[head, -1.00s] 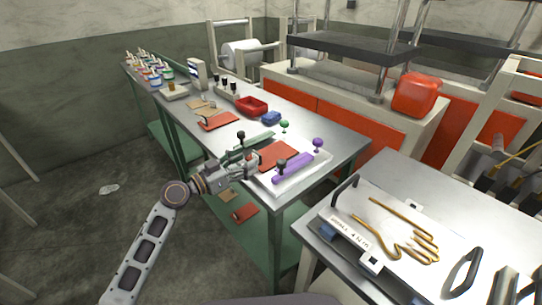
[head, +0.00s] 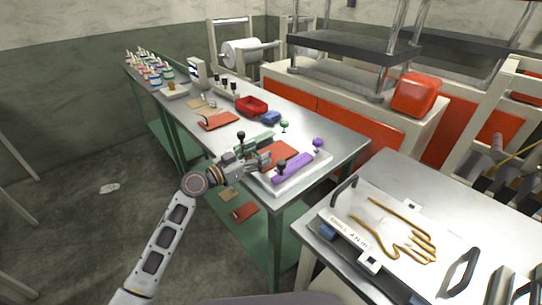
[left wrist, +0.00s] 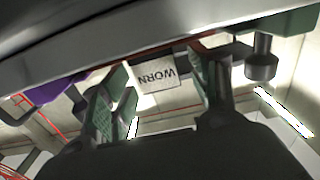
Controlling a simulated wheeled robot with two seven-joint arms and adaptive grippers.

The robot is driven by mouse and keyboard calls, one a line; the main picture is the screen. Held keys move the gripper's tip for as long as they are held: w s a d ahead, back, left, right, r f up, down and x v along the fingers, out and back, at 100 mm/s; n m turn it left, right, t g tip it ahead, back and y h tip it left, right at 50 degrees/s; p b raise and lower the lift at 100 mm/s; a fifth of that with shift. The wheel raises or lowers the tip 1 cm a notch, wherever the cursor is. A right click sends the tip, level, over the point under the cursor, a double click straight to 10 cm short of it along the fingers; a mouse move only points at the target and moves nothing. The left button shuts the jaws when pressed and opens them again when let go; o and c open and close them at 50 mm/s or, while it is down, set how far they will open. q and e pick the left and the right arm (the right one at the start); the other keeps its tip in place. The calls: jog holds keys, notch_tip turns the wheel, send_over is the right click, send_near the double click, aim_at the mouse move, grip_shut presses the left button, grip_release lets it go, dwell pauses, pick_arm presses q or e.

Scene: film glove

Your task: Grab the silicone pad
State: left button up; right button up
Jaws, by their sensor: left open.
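An orange-red pad (head: 281,153), which I take as the silicone pad, lies on a white tray (head: 318,171) at the near end of the long bench. A green bar (head: 262,139) with a knob lies along its far left side and a purple bar (head: 293,168) along its right side. My left gripper (head: 264,161) is open and low over the pad's left end, hiding part of it; I cannot tell whether it touches. My right gripper is out of view.
Another red pad (head: 219,121) lies further along the bench, and one (head: 245,211) on the lower shelf. A red bin (head: 252,106) and blue block (head: 271,118) stand behind the tray. A table (head: 450,200) with a hand-shaped wire form is at right.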

pick_arm(q)
jog(key=shift+c, duration=0.2)
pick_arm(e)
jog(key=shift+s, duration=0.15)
pick_arm(q)
jog(key=c, duration=1.2)
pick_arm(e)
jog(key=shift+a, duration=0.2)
pick_arm(q)
jog(key=shift+r, duration=0.15)
jog(key=shift+r, duration=0.55)
notch_tip(320, 180, up, 8)
jog(key=shift+r+p, duration=0.1)
jog(key=shift+p, duration=0.6)
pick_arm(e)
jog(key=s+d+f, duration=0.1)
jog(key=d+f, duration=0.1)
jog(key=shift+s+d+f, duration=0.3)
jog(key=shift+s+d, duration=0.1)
pick_arm(q)
jog(key=shift+r, duration=0.25)
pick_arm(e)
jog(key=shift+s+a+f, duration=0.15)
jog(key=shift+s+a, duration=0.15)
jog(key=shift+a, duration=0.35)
